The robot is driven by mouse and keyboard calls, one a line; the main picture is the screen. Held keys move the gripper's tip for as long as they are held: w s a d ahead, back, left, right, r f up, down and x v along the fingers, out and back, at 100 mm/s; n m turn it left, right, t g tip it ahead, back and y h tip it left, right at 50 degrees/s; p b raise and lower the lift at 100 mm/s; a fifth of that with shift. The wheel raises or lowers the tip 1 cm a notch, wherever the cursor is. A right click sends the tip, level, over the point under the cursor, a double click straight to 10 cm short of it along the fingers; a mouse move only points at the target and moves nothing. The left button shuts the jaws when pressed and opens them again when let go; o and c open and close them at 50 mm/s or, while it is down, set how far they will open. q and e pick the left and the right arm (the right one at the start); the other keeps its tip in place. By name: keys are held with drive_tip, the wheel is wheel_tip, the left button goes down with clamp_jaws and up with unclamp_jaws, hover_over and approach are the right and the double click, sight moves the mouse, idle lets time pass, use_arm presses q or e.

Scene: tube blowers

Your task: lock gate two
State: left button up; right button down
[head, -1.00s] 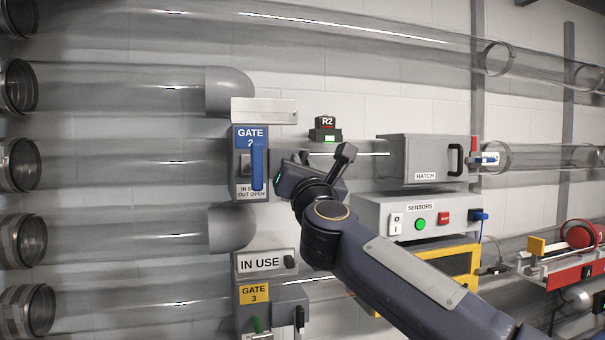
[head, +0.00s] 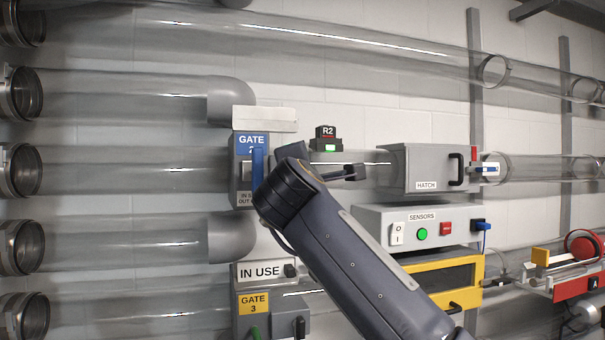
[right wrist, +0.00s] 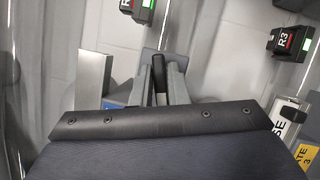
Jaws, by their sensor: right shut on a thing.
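Gate two is a grey box with a blue GATE 2 label (head: 251,140) and an upright blue handle (head: 258,168) on its front. My right arm reaches in from the lower right, and its wrist covers the gate's right side. In the right wrist view my right gripper (right wrist: 160,62) is shut, with a dark upright piece (right wrist: 160,76), which looks like a black lever, between its grey fingers. The gate's blue label (right wrist: 114,101) shows just left of the fingers. My left gripper is not in view.
A blank plate (head: 266,113) sits above gate two. Below are an IN USE sign (head: 260,271) and gate three (head: 253,303). The R2 indicator (head: 326,136) with a green light, the hatch box (head: 430,168) and the sensors box (head: 410,222) are to the right.

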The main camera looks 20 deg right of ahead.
drive_tip(key=shift+m+g, duration=0.7)
drive_tip(key=shift+m, duration=0.9)
drive_tip(key=shift+p, duration=0.3)
drive_tip(key=c, duration=1.5)
unclamp_jaws()
drive_tip(key=shift+d, duration=0.1)
drive_tip(key=shift+o, duration=0.2)
drive_tip(key=b+v, duration=0.2)
drive_tip(key=v, duration=0.6)
drive_tip(key=shift+b, duration=0.4)
